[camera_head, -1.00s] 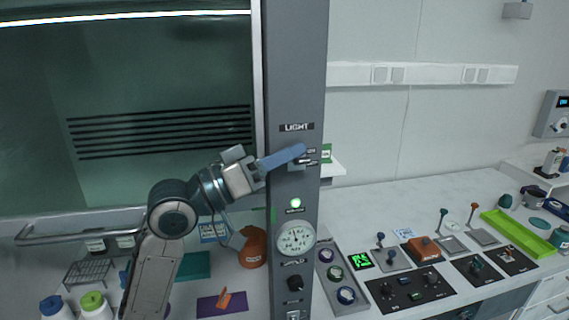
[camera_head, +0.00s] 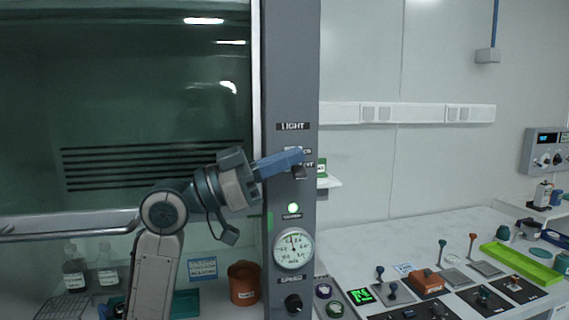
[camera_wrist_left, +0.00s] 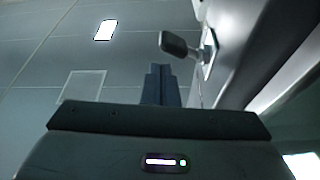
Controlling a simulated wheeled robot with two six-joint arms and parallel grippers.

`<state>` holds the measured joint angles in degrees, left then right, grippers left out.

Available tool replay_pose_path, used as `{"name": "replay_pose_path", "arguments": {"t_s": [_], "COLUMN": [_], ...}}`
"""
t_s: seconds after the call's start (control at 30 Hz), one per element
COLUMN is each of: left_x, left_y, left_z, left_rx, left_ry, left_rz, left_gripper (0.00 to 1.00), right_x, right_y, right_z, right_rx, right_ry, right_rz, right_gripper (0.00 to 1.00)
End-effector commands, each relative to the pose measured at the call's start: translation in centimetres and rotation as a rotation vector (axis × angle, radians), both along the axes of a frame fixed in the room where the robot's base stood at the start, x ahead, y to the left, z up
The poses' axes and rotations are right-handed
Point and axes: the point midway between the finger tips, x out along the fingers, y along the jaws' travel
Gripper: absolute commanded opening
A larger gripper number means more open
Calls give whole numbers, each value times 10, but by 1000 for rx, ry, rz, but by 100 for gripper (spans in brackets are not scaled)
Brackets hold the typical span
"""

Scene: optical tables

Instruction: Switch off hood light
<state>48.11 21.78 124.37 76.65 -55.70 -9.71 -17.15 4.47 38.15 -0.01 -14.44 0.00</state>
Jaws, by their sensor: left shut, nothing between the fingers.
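The hood's grey post (camera_head: 290,60) carries a LIGHT label (camera_head: 293,126). The light switch's small lever (camera_head: 299,172) shows just under my left gripper (camera_head: 298,156), which partly hides the switch plate. My left gripper is shut and empty, its blue fingers at the front of the post. In the left wrist view the lever (camera_wrist_left: 178,45) sticks out from its plate (camera_wrist_left: 208,52), just beyond the shut fingertips (camera_wrist_left: 160,75); I cannot tell whether they touch. The hood interior (camera_head: 120,100) is dark, with only reflections on the glass. My right gripper is not in view.
Below the switch are a lit green indicator (camera_head: 292,208), a round gauge (camera_head: 293,248) and a SPEED knob (camera_head: 293,303). A sash handle bar (camera_head: 70,232) runs across the hood at left. A bench (camera_head: 430,245) with several controls and a green tray (camera_head: 522,263) lies right.

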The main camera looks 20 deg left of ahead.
Motion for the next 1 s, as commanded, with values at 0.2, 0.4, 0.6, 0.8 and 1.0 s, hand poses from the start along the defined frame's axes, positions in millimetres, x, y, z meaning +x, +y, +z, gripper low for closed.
{"name": "replay_pose_path", "arguments": {"t_s": [0.2,0.4,0.6,0.8,1.0], "left_x": [2,-32,-80,-121,-145], "left_y": [0,-11,-26,-39,-47], "left_z": [21,32,37,43,45], "left_rx": [-1,3,1,1,0], "left_ry": [-4,-7,-8,-6,-2], "left_rz": [0,-1,-2,-3,-2], "left_gripper": [0,0,0,0,0], "right_x": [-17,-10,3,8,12], "right_y": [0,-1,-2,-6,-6], "right_z": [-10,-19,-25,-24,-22], "right_rx": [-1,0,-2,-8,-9], "right_ry": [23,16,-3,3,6], "right_rz": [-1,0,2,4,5], "right_gripper": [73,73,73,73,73]}}
